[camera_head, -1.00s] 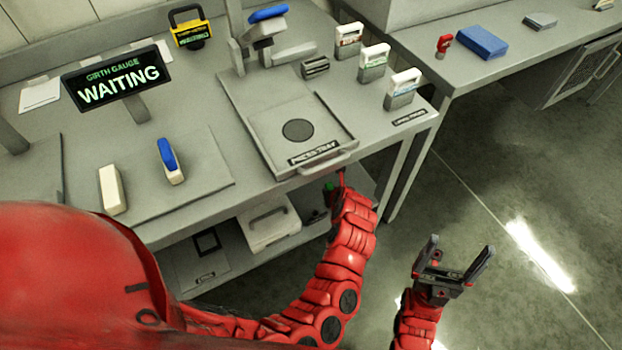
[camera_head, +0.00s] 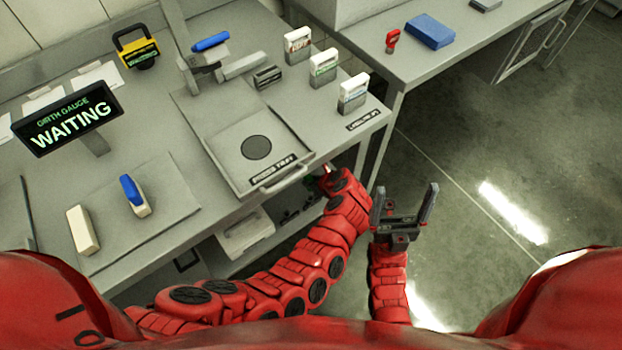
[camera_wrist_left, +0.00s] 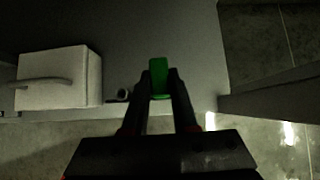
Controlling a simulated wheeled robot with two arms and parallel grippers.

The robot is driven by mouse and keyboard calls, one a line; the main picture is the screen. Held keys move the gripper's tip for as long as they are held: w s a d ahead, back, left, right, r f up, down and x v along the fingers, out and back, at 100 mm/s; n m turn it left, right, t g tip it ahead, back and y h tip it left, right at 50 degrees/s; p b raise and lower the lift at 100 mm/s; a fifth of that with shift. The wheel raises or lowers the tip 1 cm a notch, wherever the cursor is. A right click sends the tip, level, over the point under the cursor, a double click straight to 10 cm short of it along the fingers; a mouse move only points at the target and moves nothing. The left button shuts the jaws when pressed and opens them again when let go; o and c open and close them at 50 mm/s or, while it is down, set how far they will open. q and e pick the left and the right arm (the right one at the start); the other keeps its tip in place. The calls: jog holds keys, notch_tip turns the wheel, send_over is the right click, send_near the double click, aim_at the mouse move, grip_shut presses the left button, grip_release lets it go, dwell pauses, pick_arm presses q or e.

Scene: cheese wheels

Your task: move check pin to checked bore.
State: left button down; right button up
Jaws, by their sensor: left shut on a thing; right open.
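In the left wrist view a green pin-like piece (camera_wrist_left: 158,66), which seems to be the check pin, stands upright between the fingers of my left gripper (camera_wrist_left: 158,88). The fingers are shut on it. In the head view my left arm reaches to the bench's front edge below the press tray, and its gripper is mostly hidden there. My right gripper (camera_head: 405,196) is open and empty over the floor, right of the left arm.
A white box with a handle (camera_wrist_left: 60,78) stands on the lower shelf, also seen under the bench (camera_head: 243,232). Above are the press tray (camera_head: 225,150), a "WAITING" sign (camera_head: 68,120) and several labelled blocks (camera_head: 323,66). Open floor (camera_head: 500,150) lies to the right.

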pick_arm(q)
jog(key=shift+f+b, duration=1.15)
jog(key=shift+f, duration=1.45)
jog(key=shift+b, duration=0.5)
jog(key=shift+b, duration=0.55)
